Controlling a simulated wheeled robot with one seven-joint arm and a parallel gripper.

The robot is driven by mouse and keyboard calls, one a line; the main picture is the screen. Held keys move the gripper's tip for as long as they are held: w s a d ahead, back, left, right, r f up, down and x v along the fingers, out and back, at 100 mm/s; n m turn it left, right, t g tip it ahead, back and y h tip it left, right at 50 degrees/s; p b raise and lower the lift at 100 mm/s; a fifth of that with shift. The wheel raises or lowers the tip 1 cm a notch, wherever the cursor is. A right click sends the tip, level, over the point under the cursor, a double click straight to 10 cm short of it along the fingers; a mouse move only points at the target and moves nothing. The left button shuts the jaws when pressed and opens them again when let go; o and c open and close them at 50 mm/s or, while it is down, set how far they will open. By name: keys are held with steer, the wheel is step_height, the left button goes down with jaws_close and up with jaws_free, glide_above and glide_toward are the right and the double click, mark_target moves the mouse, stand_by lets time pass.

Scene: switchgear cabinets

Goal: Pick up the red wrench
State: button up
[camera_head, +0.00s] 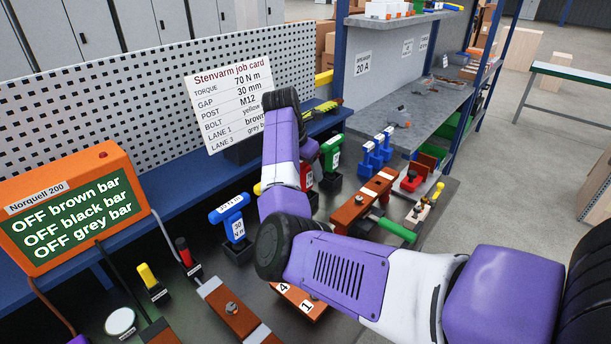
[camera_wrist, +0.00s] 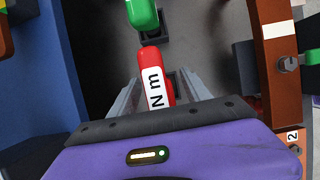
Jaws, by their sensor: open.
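The red wrench (camera_wrist: 153,65) has a white label reading "N m" and stands in the middle of the wrist view. My gripper (camera_wrist: 160,95) is open, with a grey finger on each side of the red wrench. I cannot tell whether either finger touches it. In the head view, only a sliver of the red wrench (camera_head: 307,180) shows beside my purple arm, which hides the rest of it and my gripper.
A green wrench (camera_head: 331,153) in a black holder stands just beyond the red one, and a blue wrench (camera_head: 230,213) stands left of my arm. A brown bar (camera_head: 352,209) lies to the right. An orange display (camera_head: 70,215) and a job card (camera_head: 233,95) stand behind.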

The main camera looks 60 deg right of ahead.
jaws_close()
steer(key=shift+r, duration=0.1)
stand_by(1.2)
